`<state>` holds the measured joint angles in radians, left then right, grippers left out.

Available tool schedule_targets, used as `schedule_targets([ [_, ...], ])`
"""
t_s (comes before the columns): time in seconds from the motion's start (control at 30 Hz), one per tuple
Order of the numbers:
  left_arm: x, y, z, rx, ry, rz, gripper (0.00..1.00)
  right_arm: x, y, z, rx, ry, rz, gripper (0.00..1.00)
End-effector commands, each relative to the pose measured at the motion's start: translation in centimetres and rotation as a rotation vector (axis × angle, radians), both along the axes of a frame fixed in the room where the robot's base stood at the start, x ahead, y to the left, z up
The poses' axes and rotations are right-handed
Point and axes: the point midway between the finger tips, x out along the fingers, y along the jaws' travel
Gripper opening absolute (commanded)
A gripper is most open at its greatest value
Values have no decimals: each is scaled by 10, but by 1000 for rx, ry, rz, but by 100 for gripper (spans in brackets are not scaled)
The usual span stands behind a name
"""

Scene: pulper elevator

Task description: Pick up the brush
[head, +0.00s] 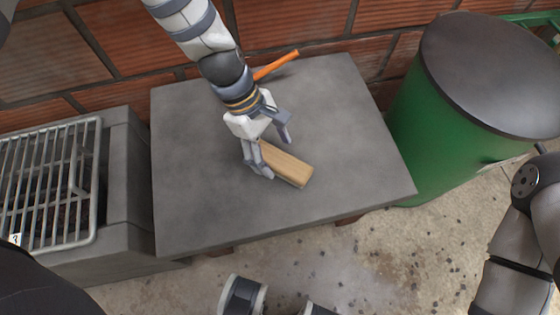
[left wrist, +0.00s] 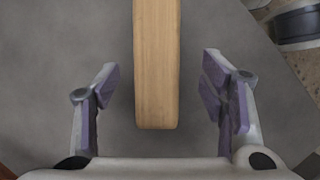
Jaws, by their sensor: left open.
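The brush appears as a long light-wood block (head: 287,166) lying on the grey slab table; bristles cannot be seen. In the left wrist view the wood (left wrist: 157,65) runs from the top edge down between the fingers. My left gripper (head: 275,153) is open over the far end of the block, with one finger on each side. In the left wrist view the open gripper (left wrist: 160,82) shows a clear gap between each purple-padded finger and the wood. The gripper hides part of the block in the head view. My right gripper is out of view.
The grey slab (head: 200,190) has free room around the block. An orange handle (head: 276,66) lies behind my left wrist, near the brick wall (head: 290,20). A metal grill (head: 50,180) stands left, and a green bin with a dark lid (head: 440,120) stands right.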

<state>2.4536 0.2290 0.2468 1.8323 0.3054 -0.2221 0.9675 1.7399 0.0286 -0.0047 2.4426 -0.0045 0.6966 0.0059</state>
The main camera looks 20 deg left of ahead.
Motion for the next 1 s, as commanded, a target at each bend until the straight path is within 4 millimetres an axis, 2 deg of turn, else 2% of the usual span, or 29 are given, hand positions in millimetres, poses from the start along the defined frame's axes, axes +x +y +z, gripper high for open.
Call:
schedule_targets([
  [0.03, 0, -4, -14, 0, 5, -1, 65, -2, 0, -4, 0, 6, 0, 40],
  [0.1, 1, -8, -27, 1, 5, -1, 65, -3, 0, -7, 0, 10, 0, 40],
  [0.2, 1, -13, -38, 0, 2, -2, 65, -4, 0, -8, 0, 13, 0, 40],
  [0.43, 1, -15, -39, 1, 0, -2, 65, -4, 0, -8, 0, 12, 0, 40],
  [0.47, 1, -15, -39, 1, 0, -2, 63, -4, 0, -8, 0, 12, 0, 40],
  [0.7, 1, -14, -39, 1, 0, -2, 10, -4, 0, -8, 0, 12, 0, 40],
  [0.77, 1, -14, -39, 1, 0, -2, 10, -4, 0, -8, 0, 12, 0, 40],
  [0.8, 1, -14, -39, 1, 0, -2, 6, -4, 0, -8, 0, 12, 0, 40],
  [1.0, 1, -14, -37, 1, 0, -2, 5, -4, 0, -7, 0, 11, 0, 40],
])
